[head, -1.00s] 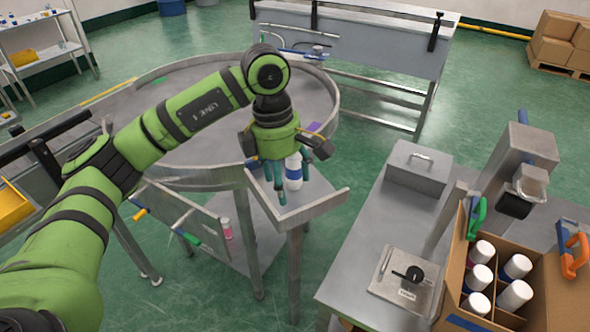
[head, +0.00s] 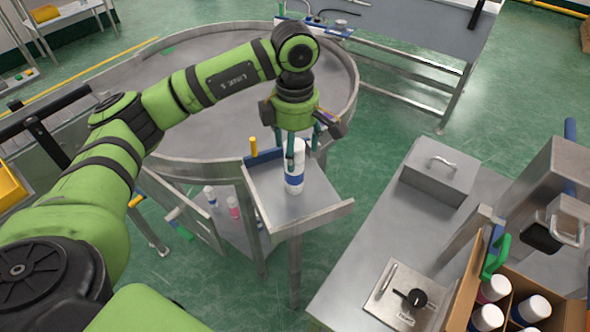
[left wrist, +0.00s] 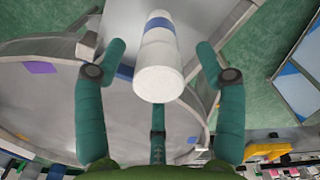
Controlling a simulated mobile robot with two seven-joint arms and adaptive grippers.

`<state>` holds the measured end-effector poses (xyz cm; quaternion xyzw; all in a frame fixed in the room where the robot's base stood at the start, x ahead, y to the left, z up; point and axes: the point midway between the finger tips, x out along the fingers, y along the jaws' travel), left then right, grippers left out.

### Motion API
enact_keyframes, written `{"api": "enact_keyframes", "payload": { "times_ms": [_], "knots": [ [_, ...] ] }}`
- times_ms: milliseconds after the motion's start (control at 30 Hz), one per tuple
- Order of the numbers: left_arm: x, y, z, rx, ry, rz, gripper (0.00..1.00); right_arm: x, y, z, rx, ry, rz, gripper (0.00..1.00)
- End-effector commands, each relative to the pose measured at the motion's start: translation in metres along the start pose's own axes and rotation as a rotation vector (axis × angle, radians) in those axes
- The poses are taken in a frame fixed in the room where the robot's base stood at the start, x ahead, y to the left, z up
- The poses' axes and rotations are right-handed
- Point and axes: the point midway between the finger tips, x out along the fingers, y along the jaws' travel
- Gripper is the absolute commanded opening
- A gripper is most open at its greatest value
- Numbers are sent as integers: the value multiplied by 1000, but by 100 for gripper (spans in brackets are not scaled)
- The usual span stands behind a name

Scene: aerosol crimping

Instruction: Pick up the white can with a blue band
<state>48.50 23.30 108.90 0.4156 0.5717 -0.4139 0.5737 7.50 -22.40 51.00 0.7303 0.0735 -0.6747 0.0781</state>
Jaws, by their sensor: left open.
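The white can with a blue band (head: 295,180) stands upright on the small metal shelf (head: 322,206) that juts from the round table. It also shows large between the fingers in the left wrist view (left wrist: 158,70). My left gripper (head: 292,155) points down at the can with its green fingers spread. In the left wrist view the left gripper (left wrist: 157,75) has one finger on each side of the can and a third below it, with gaps at the sides. My right gripper is not in view.
The round metal table (head: 225,110) lies behind the shelf. A workbench (head: 375,250) with a metal box (head: 440,170) stands to the right. A cardboard box (head: 560,308) holds several white cans. Small bottles (head: 233,208) stand on a lower shelf.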

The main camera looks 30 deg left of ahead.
Motion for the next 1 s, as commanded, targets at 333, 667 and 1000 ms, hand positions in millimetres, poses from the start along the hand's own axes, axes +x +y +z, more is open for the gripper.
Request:
{"api": "enact_keyframes", "payload": {
  "times_ms": [333,667,1000],
  "knots": [
    [37,-1,-3,0,0,-1,71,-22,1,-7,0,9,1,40],
    [38,-1,-3,0,0,-1,15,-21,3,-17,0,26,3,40],
    [38,-1,-3,0,0,0,0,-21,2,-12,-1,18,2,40]
  ]
}}
